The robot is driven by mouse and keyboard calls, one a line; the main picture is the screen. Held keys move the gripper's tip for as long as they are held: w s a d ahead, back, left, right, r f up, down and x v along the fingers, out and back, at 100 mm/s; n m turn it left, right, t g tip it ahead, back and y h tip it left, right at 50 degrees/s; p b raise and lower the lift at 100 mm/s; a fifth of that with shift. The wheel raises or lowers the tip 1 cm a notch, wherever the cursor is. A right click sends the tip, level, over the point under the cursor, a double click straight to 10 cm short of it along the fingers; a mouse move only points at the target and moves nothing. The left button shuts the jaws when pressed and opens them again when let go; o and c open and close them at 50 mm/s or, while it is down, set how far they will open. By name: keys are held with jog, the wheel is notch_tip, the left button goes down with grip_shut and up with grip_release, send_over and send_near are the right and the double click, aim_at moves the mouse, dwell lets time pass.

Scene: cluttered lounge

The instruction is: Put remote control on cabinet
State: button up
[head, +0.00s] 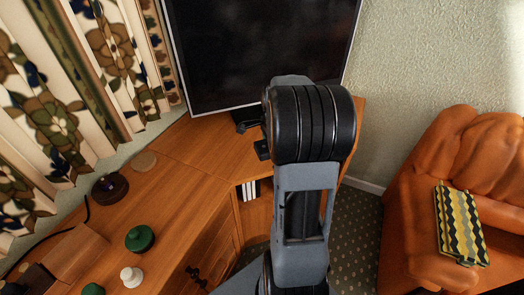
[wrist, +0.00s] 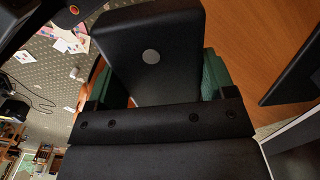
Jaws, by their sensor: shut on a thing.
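The wooden cabinet (head: 187,148) runs along the wall in the head view, and its top also shows at the right of the wrist view (wrist: 255,35). In the wrist view, a dark, flat-faced block with a grey round spot, seemingly the remote control (wrist: 150,30), fills the space between the green-padded fingers. My gripper (wrist: 160,82) is shut on it. The cabinet top shows beside the held thing; I cannot tell whether they touch. In the head view, my arm hides the gripper and most of the held thing.
A television (head: 235,50) stands at the back of the cabinet. A green lidded pot (head: 140,238), a white piece (head: 131,276), a dark round pot (head: 110,188) and a wooden box (head: 72,255) stand on its left part. An orange armchair (head: 405,215) with a patterned cushion (head: 460,225) is at right.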

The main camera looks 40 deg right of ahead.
jog(key=w+f, duration=0.7)
jog(key=shift+w+d+f, duration=0.1)
jog(key=shift+w, duration=0.2)
jog(key=shift+f, duration=1.5)
jog(key=shift+f+b, duration=0.1)
jog(key=shift+b, duration=0.25)
jog(key=o, duration=1)
notch_tip(320, 180, up, 11)
jog(key=p, duration=0.1)
jog(key=s+a+r+n, duration=0.2)
jog(key=a+r+n, duration=0.2)
jog(key=a, duration=0.2)
jog(key=shift+s+a+r+n+t, duration=0.1)
jog(key=shift+s+a+n+t, duration=0.4)
jog(key=shift+s+a+n, duration=2.15)
jog(key=shift+s+a+n+t, duration=0.5)
jog(key=shift+s+a+n, duration=1.8)
jog(key=shift+a+n, duration=0.65)
jog(key=shift+s+a+r+n+t, duration=0.1)
jog(key=shift+s+a+n+t, duration=0.4)
jog(key=shift+s+a+n, duration=2.3)
